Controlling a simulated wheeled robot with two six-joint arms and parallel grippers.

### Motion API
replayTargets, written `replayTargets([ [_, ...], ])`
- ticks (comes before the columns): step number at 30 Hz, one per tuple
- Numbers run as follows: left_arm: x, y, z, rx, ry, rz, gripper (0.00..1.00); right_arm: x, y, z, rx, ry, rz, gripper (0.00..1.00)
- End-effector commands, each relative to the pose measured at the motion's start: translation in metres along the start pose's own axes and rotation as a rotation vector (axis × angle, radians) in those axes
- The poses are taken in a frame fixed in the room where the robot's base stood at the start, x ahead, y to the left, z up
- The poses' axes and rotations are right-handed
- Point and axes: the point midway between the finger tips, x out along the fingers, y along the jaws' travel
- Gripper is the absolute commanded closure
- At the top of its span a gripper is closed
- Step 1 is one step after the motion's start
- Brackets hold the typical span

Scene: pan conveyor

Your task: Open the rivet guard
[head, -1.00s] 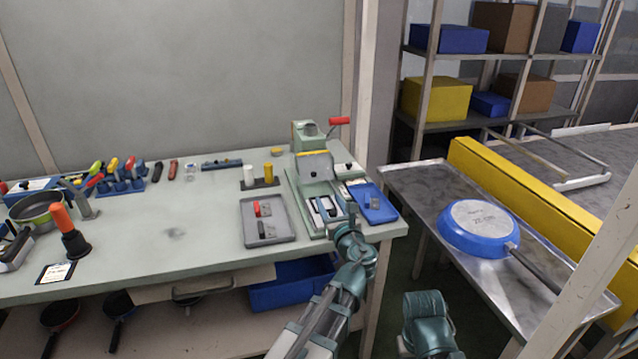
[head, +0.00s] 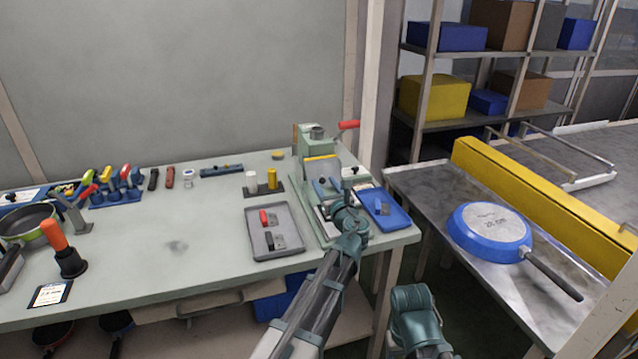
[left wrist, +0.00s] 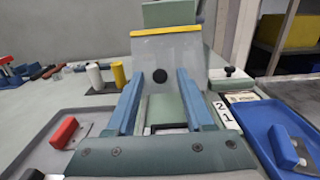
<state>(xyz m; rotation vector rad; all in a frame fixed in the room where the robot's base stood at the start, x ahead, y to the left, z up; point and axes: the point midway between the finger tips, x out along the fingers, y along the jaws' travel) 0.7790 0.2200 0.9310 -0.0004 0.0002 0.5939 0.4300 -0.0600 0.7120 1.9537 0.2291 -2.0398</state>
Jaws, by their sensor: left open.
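The rivet guard (head: 321,169) is a clear panel with a yellow top edge on the front of the green rivet press (head: 318,143). In the left wrist view the guard (left wrist: 168,57) stands close ahead, upright or slightly tilted, with a round black knob (left wrist: 160,75) on it. My left gripper (head: 329,184) is in front of the press. In the left wrist view its two blue fingers (left wrist: 158,76) are apart, one on each side of the knob, with nothing held. I cannot tell whether the fingertips touch the guard.
A grey tray (head: 287,245) with red and dark parts lies left of the press. A blue tray (head: 365,193) lies right of it. White and yellow cylinders stand at the back left. A red-handled lever (head: 348,125) tops the press. A blue pan (head: 488,232) lies on the side table.

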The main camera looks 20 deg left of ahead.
Motion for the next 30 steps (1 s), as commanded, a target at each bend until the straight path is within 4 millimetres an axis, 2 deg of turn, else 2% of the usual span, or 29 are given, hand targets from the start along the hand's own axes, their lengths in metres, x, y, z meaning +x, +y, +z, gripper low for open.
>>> replayTargets([
  [6, 0.0002, 0.0001, 0.0000, 0.000, 0.000, 0.000, 0.48, 0.0000, 0.0001, 0.0001, 0.000, 0.000, 0.000, 0.38],
  [8, 0.0001, 0.0001, 0.0000, 0.000, 0.000, 0.000, 0.57, 0.0000, 0.0001, 0.0001, 0.000, 0.000, 0.000, 0.38],
  [15, 0.0001, 0.0001, 0.0000, 0.000, 0.000, 0.000, 1.00, 0.0000, 0.0001, 0.0001, 0.000, 0.000, 0.000, 0.38],
  [30, 0.0000, 0.0001, 0.0000, 0.000, 0.000, 0.000, 1.00, 0.0000, 0.0000, 0.0001, 0.000, 0.000, 0.000, 0.38],
])
